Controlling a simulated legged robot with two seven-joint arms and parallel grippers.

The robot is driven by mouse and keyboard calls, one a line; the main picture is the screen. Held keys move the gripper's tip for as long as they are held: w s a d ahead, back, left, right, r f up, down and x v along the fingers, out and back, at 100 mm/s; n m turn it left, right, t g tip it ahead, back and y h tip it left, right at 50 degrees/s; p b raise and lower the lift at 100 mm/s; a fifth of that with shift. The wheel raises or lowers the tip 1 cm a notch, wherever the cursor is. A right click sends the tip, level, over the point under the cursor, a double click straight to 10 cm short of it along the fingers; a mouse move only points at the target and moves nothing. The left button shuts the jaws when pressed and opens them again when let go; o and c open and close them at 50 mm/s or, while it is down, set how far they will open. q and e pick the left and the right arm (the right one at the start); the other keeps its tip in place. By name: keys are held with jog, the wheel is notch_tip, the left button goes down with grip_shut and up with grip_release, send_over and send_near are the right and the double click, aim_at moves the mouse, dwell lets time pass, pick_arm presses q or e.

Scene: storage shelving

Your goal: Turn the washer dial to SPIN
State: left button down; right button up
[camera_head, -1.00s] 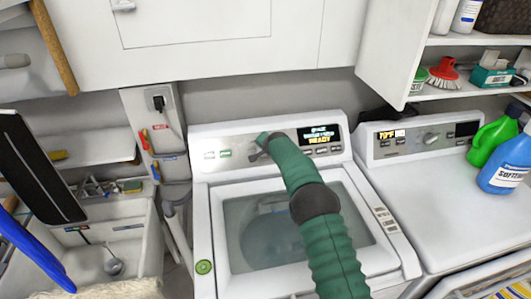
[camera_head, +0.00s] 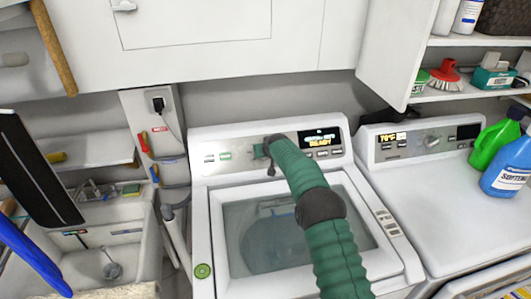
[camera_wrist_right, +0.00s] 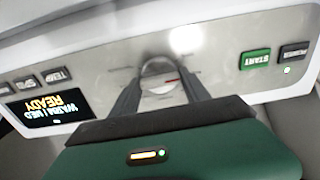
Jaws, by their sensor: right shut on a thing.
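The washer's dial (camera_wrist_right: 158,68) shows as a round metal knob with a small red mark beside it in the right wrist view. My right gripper (camera_wrist_right: 161,82) has its two dark fingers closed on the dial, one on each side. In the head view my green right arm reaches the washer's control panel (camera_head: 232,148), and my right gripper (camera_head: 269,158) hides the dial there. The washer's display (camera_wrist_right: 57,108) is lit and reads READY; it also shows in the head view (camera_head: 320,139). The dial's setting labels are too blurred to read. My left gripper is not in view.
The washer's glass lid (camera_head: 265,235) is closed below the panel. A dryer (camera_head: 420,200) stands to the right, with green and blue bottles (camera_head: 508,167) on it. A sink (camera_head: 100,240) is at left. Cabinets (camera_head: 230,40) hang above the panel.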

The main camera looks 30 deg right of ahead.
jog(key=n, duration=0.5)
jog(key=shift+f+n, duration=0.15)
jog(key=shift+n, duration=0.15)
jog(key=shift+s, duration=0.1)
dwell(0.3)
jog(key=o, duration=1.3)
jog(key=shift+o, duration=0.2)
jog(key=shift+s+a+r, duration=0.1)
jog(key=shift+s+r, duration=0.2)
jog(key=shift+r, duration=0.2)
jog(key=b+v, duration=0.3)
jog(key=v, duration=1.2)
jog(key=shift+s, duration=0.3)
